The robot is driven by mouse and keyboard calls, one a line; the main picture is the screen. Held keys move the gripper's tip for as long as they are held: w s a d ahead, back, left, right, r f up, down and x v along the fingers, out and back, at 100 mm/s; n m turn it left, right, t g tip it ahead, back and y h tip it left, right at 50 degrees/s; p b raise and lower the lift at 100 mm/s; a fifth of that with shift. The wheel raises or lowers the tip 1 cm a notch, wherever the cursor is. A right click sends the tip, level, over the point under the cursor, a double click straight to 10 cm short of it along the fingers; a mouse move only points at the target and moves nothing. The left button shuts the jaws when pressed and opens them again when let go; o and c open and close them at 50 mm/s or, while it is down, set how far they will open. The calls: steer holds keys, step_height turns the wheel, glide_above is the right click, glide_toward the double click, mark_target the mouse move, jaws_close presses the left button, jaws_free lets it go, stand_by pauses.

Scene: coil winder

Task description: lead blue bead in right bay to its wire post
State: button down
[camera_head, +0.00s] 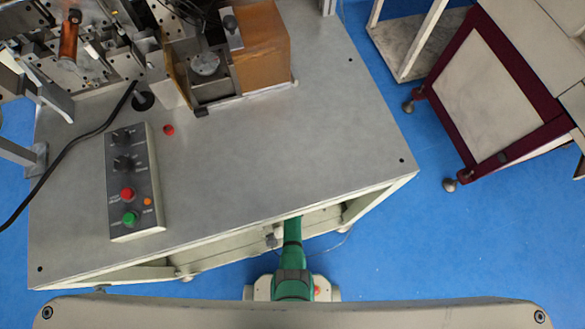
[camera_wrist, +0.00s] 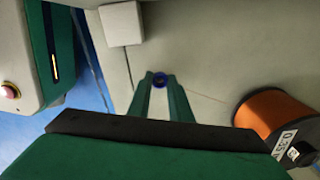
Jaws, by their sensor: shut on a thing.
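In the wrist view the blue bead (camera_wrist: 159,77) sits between the tips of my gripper (camera_wrist: 160,83), which is shut on it. A thin wire (camera_wrist: 207,97) shows to the right of the bead, toward a spool of orange wire (camera_wrist: 272,112) with a white label. I cannot pick out the wire post for certain; a pale square block (camera_wrist: 121,23) stands up and left of the bead. In the head view my gripper and the bead are hidden under the tabletop, where my green arm reaches in.
The grey tabletop (camera_head: 270,145) of the winder overhangs my arm, with a control box (camera_head: 134,185) on it. A green-and-white part with a red button (camera_wrist: 9,91) is at the wrist view's left. Pale panel surface around the bead is mostly bare. A maroon-framed cabinet (camera_head: 480,100) stands right.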

steer(key=shift+s+f, duration=0.1)
steer(key=shift+f, duration=0.35)
steer(key=shift+f, duration=0.15)
steer(key=c, duration=1.5)
jaws_free()
steer(key=shift+c, duration=0.2)
step_height(320, 180, up, 11)
steer(key=shift+f, duration=0.1)
